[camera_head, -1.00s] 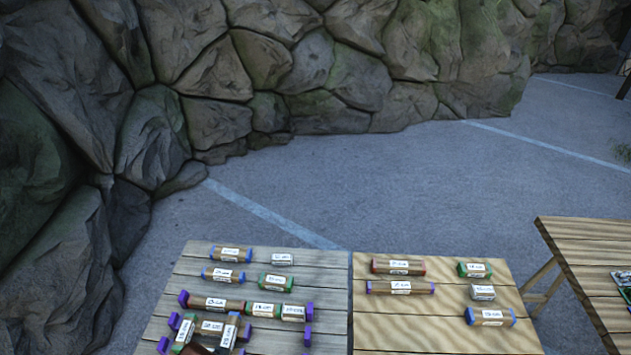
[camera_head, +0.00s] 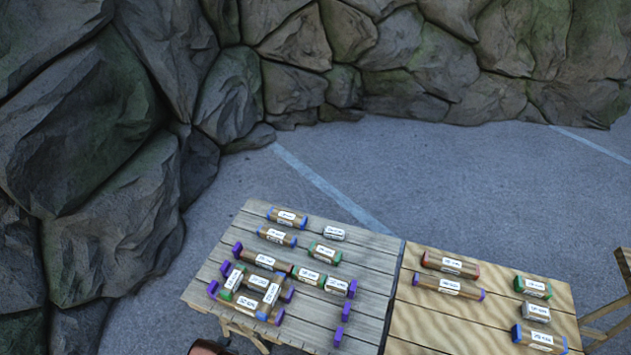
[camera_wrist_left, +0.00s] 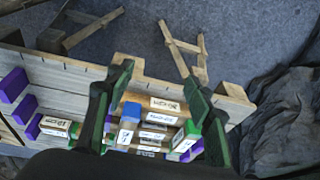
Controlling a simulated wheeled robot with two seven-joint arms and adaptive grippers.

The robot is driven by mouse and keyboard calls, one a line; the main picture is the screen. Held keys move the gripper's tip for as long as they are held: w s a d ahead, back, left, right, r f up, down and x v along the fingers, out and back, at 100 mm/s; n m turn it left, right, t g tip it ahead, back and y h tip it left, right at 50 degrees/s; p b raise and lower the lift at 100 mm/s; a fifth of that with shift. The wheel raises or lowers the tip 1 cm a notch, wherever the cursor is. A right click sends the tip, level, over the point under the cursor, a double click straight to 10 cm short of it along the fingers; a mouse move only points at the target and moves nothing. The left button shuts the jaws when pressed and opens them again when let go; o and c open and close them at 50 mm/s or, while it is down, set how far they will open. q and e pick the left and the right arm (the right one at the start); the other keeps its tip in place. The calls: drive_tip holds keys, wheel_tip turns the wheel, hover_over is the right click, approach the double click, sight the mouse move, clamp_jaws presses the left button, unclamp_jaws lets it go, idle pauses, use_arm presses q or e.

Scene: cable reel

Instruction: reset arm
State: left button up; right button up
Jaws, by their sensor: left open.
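My left gripper (camera_wrist_left: 155,115) shows in the left wrist view with its two dark green fingers spread wide apart. Nothing is held between them. Beyond the fingers, a cluster of labelled blocks (camera_wrist_left: 152,121) lies on the grey wooden table. In the head view, that stack of labelled blocks (camera_head: 252,287) sits at the table's near left part, with blue, green and purple ends. A small reddish-brown part at the bottom edge of the head view cannot be identified for sure. Neither gripper shows in the head view.
The grey plank table (camera_head: 352,254) holds several labelled blocks and stands against a lighter wooden table (camera_head: 420,325) with more blocks. A rock wall (camera_head: 95,130) rises on the left and behind. Paved floor (camera_head: 400,170) is open beyond the tables.

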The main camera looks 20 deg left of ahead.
use_arm(q)
drive_tip(key=s+d+f+g, duration=0.1)
drive_tip(key=s+f, duration=0.2)
drive_tip(key=f, duration=1.1)
drive_tip(key=s+f, duration=0.3)
drive_tip(key=f, duration=1)
drive_tip(key=s+f+m+g+b, duration=0.1)
drive_tip(key=s+f, duration=1.3)
drive_tip(key=s, duration=0.2)
drive_tip(key=shift+s+d+h, duration=0.25)
drive_tip(key=shift+s+h, duration=0.05)
drive_tip(key=shift+s, duration=0.05)
